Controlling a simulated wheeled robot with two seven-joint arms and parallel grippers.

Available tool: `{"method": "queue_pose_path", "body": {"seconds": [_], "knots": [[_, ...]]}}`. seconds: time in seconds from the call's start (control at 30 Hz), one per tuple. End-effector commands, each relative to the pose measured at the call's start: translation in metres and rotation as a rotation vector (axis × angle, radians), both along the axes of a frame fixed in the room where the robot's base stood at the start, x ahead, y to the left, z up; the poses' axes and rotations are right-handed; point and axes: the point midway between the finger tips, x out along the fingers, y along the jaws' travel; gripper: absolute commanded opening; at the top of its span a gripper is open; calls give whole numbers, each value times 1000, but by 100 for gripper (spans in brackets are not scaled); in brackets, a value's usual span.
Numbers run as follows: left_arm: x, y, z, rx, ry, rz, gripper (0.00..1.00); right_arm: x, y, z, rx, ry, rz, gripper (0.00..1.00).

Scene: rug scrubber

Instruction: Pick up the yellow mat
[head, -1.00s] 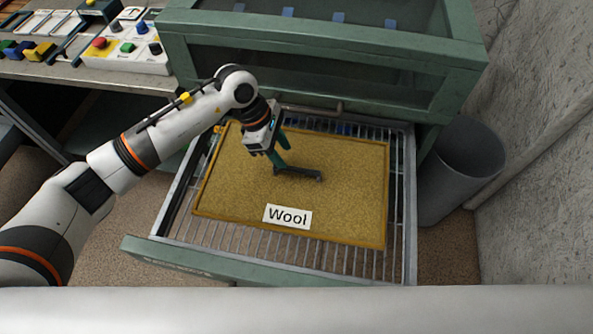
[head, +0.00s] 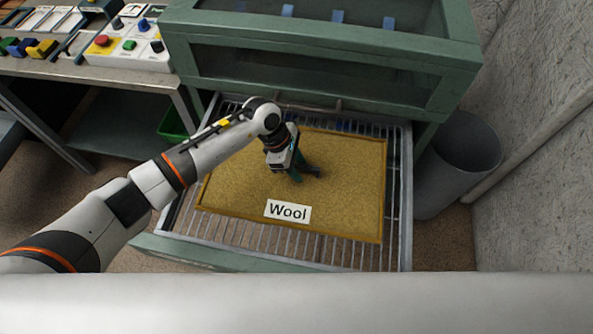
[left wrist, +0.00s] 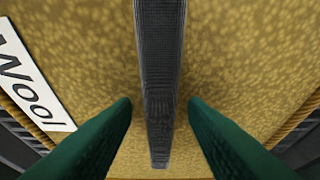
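The yellow mat (head: 345,190) lies flat on the wire rack of a pulled-out drawer in the head view. It has a white "Wool" label (head: 288,211) near its front edge and a dark bar handle (head: 313,171) at its middle. My left gripper (head: 297,177) is over the handle. In the left wrist view the open green fingers (left wrist: 160,108) stand on either side of the dark handle (left wrist: 160,60), with a gap on each side. The mat (left wrist: 240,60) fills the background there. My right gripper is not in view.
The drawer's wire rack (head: 397,225) extends from a green cabinet (head: 330,45). A grey bin (head: 460,165) stands close on the right by the wall. A bench with a button panel (head: 130,45) is at the left, with a green container (head: 173,125) under it.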

Motion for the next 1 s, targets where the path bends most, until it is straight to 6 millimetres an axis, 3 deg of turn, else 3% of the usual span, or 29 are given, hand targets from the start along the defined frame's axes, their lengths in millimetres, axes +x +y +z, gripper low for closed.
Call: {"method": "queue_pose_path", "body": {"seconds": [0.57,0.8,1.0], "knots": [[0,0,-4,0,0,-1,40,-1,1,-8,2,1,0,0],[0,0,-3,0,0,0,2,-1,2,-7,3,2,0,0],[1,-1,-2,-2,-1,-1,0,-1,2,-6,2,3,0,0]]}}
